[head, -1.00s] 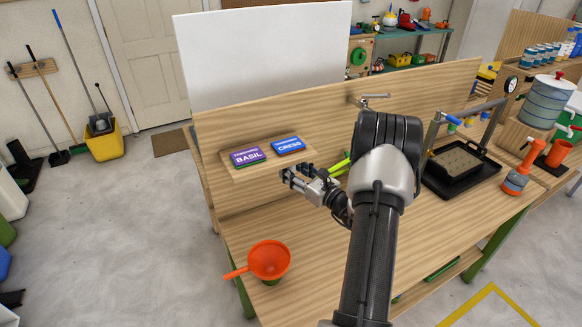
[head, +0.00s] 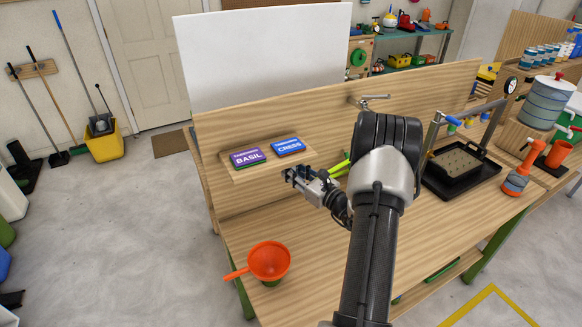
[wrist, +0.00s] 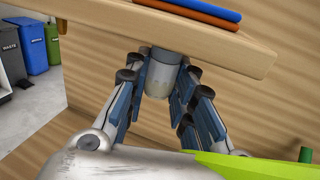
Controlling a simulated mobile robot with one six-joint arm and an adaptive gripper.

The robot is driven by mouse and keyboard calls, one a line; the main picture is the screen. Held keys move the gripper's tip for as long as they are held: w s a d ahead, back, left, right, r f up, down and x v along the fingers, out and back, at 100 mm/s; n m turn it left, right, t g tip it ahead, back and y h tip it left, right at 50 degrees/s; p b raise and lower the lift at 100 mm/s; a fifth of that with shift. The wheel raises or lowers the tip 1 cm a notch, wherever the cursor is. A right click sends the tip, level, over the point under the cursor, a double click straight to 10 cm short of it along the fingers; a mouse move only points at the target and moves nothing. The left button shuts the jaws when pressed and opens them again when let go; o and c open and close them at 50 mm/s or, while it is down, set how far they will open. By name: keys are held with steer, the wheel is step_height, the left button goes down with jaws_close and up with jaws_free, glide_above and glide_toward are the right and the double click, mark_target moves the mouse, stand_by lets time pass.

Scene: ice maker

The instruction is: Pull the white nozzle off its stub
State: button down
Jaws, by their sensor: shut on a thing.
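The white nozzle (wrist: 160,80) is a pale, short cylinder between my fingers in the wrist view, just below the underside of the wooden shelf (wrist: 200,38). My gripper (wrist: 158,88) is shut on it, with blue-padded fingers on both sides. In the head view my gripper (head: 290,176) is at the front edge of the shelf (head: 240,178), and the nozzle cannot be made out there. The stub cannot be told apart; whether the nozzle still touches anything above is unclear.
A purple basil packet (head: 247,157) and a blue cress packet (head: 289,146) lie on the shelf. An orange funnel (head: 269,260) stands at the bench's front left. A black tray (head: 462,175) and an orange pump-like item (head: 517,179) are to the right. The bench between is mostly clear.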

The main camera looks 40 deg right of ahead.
steer(key=shift+f, duration=0.1)
steer(key=shift+f+b, duration=1.4)
steer(key=shift+f, duration=0.25)
steer(key=s+a, duration=0.3)
steer(key=s, duration=0.1)
steer(key=shift+s+a, duration=0.3)
steer(key=shift+s, duration=0.1)
stand_by(0.5)
steer(key=shift+a, duration=0.1)
stand_by(0.4)
